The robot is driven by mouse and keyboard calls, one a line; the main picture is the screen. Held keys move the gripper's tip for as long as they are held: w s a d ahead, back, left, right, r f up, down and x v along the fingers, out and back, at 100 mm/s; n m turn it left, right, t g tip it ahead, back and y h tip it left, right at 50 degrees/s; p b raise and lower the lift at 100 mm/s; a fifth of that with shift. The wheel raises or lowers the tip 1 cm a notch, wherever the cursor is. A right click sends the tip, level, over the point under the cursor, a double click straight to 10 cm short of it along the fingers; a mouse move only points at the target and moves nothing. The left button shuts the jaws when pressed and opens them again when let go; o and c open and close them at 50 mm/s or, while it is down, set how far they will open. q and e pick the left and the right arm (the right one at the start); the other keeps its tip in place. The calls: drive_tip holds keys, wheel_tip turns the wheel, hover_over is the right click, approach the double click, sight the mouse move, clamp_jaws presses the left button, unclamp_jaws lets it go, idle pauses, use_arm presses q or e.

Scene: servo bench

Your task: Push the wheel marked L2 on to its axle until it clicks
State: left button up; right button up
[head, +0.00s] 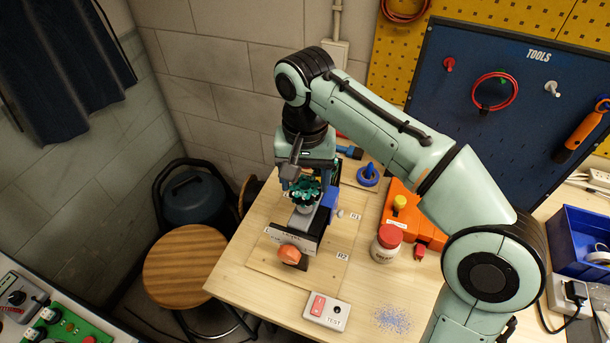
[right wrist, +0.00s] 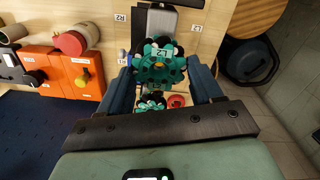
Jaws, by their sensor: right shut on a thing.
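The wheel marked L2 (right wrist: 160,60) is teal with black knobs around its rim, and its label faces the right wrist camera. My right gripper (right wrist: 165,82) has its two dark blue fingers on either side of this wheel and is shut on it. In the head view the wheel (head: 304,190) shows under my right gripper (head: 303,180), beside the grey chassis (head: 301,219). The axle is hidden, so I cannot tell whether the wheel touches it. A second teal wheel (right wrist: 150,104) shows just below L2 in the right wrist view. My left gripper is not in view.
The chassis stands on a wooden board with labels R1 and R2, an orange part (head: 289,252) at its near end. A red-capped jar (head: 386,243) and orange fixture (head: 427,226) stand to the right. A TEST box (head: 326,312) lies in front. A stool (head: 185,264) stands left.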

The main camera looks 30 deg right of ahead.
sight(305, 190)
drive_tip(key=shift+f, duration=0.15)
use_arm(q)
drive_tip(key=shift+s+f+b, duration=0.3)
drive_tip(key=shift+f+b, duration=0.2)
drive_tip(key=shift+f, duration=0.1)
use_arm(e)
drive_tip(key=shift+f, duration=0.85)
drive_tip(key=shift+f, duration=0.1)
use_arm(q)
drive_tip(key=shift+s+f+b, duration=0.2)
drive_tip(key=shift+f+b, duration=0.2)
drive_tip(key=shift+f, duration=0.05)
use_arm(e)
drive_tip(key=shift+f, duration=0.7)
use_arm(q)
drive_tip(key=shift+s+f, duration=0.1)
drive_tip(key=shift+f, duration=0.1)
use_arm(e)
drive_tip(key=shift+f, duration=0.4)
drive_tip(key=o, duration=1.3)
drive_tip(key=shift+c, duration=0.2)
drive_tip(key=shift+c, duration=0.4)
